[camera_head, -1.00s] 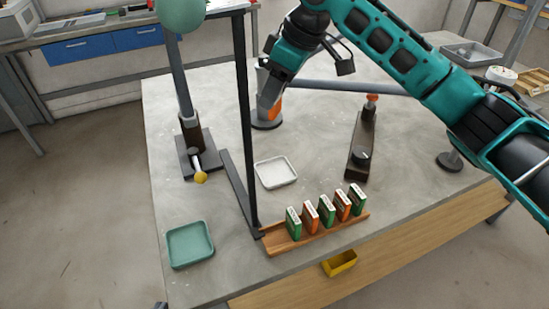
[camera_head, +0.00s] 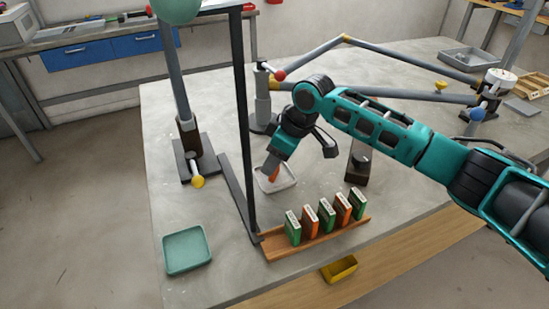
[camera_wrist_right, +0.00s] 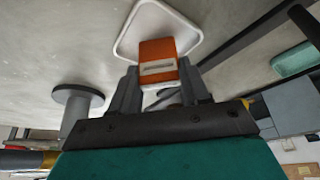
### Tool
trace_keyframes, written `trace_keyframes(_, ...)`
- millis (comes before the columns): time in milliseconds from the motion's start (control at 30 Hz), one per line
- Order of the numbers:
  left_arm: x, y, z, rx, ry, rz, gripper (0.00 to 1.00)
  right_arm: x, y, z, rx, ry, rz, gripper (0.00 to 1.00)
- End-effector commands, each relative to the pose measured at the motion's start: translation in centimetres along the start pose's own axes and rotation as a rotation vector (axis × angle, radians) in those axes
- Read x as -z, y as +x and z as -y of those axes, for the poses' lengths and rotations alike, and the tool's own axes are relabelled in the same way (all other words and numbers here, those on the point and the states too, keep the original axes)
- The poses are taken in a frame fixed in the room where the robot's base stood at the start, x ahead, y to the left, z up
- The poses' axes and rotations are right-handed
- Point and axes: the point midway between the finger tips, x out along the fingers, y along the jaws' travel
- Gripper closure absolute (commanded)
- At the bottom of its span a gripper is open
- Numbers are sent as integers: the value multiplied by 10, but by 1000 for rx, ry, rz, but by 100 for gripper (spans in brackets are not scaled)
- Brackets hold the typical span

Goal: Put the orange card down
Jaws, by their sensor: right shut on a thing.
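My right gripper (camera_head: 270,169) is shut on an orange card (camera_head: 275,174), held over the white tray (camera_head: 290,181) in the middle of the table. In the right wrist view the orange card (camera_wrist_right: 158,52) with a pale label sits between the two fingers (camera_wrist_right: 158,72), and the white tray (camera_wrist_right: 128,42) is behind it. I cannot tell whether the card touches the tray. Other orange and green cards stand in a wooden rack (camera_head: 320,242) near the front edge. My left gripper is not in view.
A dark upright frame post (camera_head: 245,120) stands just left of my right gripper. A teal tray (camera_head: 187,250) lies at the front left and is empty. A grey post (camera_head: 262,105) stands behind, and a dark block (camera_head: 358,165) is right of the gripper.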

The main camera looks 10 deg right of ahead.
Motion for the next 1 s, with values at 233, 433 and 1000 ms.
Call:
trace_keyframes(233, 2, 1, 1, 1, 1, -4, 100, 0, 0, 0, 0, -1, -1, 83)
trace_keyframes(433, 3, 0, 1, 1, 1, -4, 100, -1, 2, 0, 0, -1, -1, 45)
trace_keyframes(1000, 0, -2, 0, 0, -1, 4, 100, 1, -12, -1, -2, -2, -1, 29)
